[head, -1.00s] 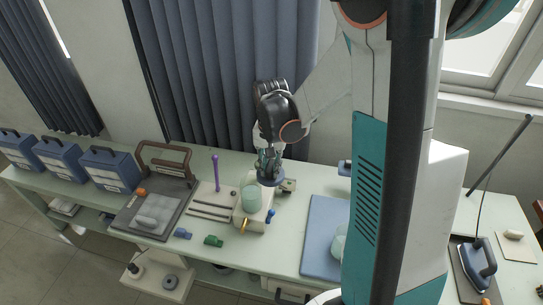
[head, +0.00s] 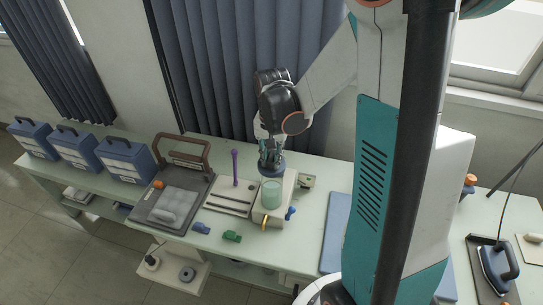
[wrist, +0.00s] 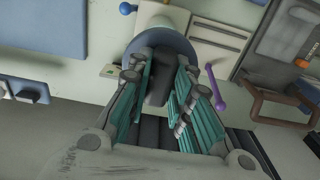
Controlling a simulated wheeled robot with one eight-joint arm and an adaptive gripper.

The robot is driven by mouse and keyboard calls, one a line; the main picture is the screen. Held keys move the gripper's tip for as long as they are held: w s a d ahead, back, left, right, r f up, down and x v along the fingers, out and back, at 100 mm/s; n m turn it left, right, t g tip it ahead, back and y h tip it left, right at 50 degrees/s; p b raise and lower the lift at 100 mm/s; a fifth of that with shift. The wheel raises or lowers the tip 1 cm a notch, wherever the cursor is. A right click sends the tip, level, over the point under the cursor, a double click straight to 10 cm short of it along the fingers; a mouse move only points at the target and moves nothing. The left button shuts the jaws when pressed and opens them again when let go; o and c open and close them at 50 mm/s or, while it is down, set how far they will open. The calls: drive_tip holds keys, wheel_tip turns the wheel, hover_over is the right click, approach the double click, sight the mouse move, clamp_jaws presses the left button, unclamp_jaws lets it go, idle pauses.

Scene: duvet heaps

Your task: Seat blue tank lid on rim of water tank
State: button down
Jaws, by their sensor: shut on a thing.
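The water tank (head: 271,193) is a pale green, see-through cylinder standing on a cream base unit on the table. The blue tank lid (head: 272,170) is a round blue disc, held level just behind and above the tank's rim in the head view. My gripper (head: 271,155) is over the lid, pointing down and shut on its top. In the wrist view, the lid (wrist: 178,43) shows beyond the fingers of my gripper (wrist: 160,80). The lid hides most of the tank there. I cannot tell whether the lid touches the rim.
A purple rod (head: 235,167) stands left of the tank on a slotted plate. A blue knob (head: 291,213) and a brass tap (head: 264,222) are on the base unit. Blue and green (head: 232,236) small parts lie in front. A blue mat (head: 335,235) lies right, partly behind my arm.

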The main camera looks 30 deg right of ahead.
sight(272, 156)
drive_tip(key=shift+f+b, duration=2.15)
drive_tip(key=shift+f, duration=0.5)
drive_tip(key=shift+f+b, duration=1.15)
drive_tip(key=shift+b, duration=0.25)
drive_tip(key=c, duration=1.4)
unclamp_jaws()
drive_tip(key=shift+o, duration=0.2)
wheel_tip(272, 156, up, 12)
